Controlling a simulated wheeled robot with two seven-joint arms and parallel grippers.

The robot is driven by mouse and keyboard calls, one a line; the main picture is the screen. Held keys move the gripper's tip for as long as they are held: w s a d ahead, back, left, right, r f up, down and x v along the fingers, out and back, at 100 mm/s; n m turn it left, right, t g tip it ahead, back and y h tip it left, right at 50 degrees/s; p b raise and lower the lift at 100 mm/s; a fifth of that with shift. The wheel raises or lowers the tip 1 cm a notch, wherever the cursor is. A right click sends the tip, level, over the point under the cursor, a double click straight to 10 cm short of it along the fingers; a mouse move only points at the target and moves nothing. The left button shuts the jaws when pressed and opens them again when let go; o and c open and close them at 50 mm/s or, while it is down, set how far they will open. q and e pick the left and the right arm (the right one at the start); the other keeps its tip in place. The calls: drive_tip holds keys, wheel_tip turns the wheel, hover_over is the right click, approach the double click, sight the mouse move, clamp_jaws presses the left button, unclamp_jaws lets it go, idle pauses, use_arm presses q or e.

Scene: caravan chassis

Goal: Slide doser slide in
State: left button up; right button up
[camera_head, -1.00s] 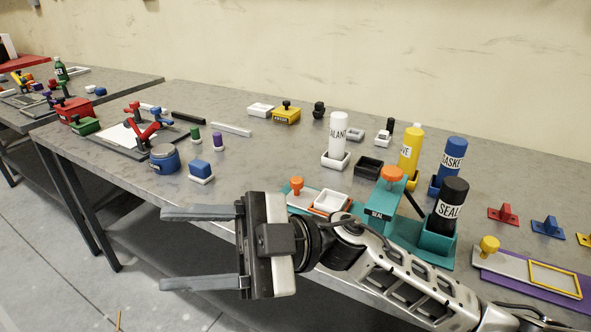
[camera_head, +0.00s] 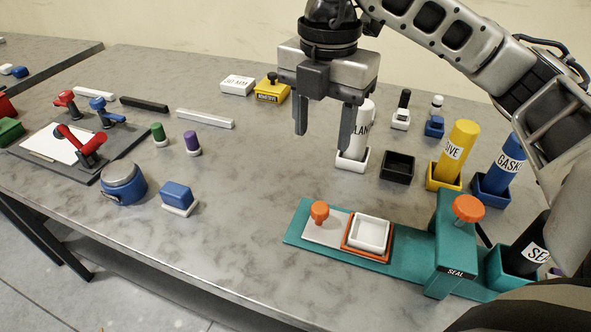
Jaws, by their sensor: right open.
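The teal doser (camera_head: 420,248) lies near the front edge of the table, with a tower marked SEAL (camera_head: 457,250) and an orange knob on top of it (camera_head: 468,208). Its grey slide (camera_head: 328,231) lies on the left part of the teal base, out from the tower. An orange knob (camera_head: 319,211) stands on the slide's left end. A white tray (camera_head: 369,232) in an orange frame sits at its right end. My right gripper (camera_head: 323,140) points down, open and empty, above and behind the slide's knob, apart from it. My left gripper is not in view.
Behind the doser stand a white bottle (camera_head: 363,130), a black open box (camera_head: 397,167), a yellow bottle (camera_head: 456,150) and a blue bottle (camera_head: 503,162). A blue block (camera_head: 177,195) and a blue round pot (camera_head: 123,184) stand left. The table between is clear.

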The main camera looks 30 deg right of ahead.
hover_over(320, 208)
wheel_tip(320, 208, down, 5)
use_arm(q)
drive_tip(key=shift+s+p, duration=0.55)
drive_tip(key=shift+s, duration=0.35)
use_arm(e)
wheel_tip(320, 208, down, 10)
drive_tip(key=shift+f, duration=0.25)
